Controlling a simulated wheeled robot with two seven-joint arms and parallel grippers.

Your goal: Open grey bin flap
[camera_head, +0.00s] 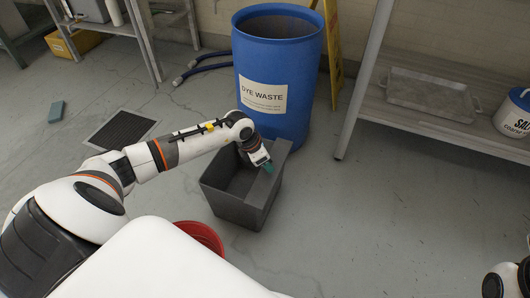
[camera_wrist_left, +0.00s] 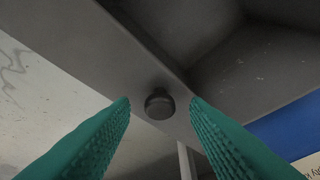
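The grey bin (camera_head: 228,207) stands on the floor in front of the blue drum, its dark inside showing at the left. A flat grey flap (camera_head: 262,188) lies along its right side; it also shows in the left wrist view (camera_wrist_left: 112,58). A small dark round knob (camera_wrist_left: 159,104) sits on the flap. My left gripper (camera_head: 265,167) is over the flap, with green fingers open on either side of the knob. A gap shows between knob and fingers. The knob is hidden in the head view. Part of my right arm shows at the lower right; its gripper is out of view.
A blue drum (camera_head: 277,72) labelled DYE WASTE stands right behind the bin. A red bucket (camera_head: 203,236) is in front, partly hidden by my body. A metal shelf (camera_head: 450,124) with a tray (camera_head: 432,94) and a white tub (camera_head: 515,117) is at the right. The floor right of the bin is clear.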

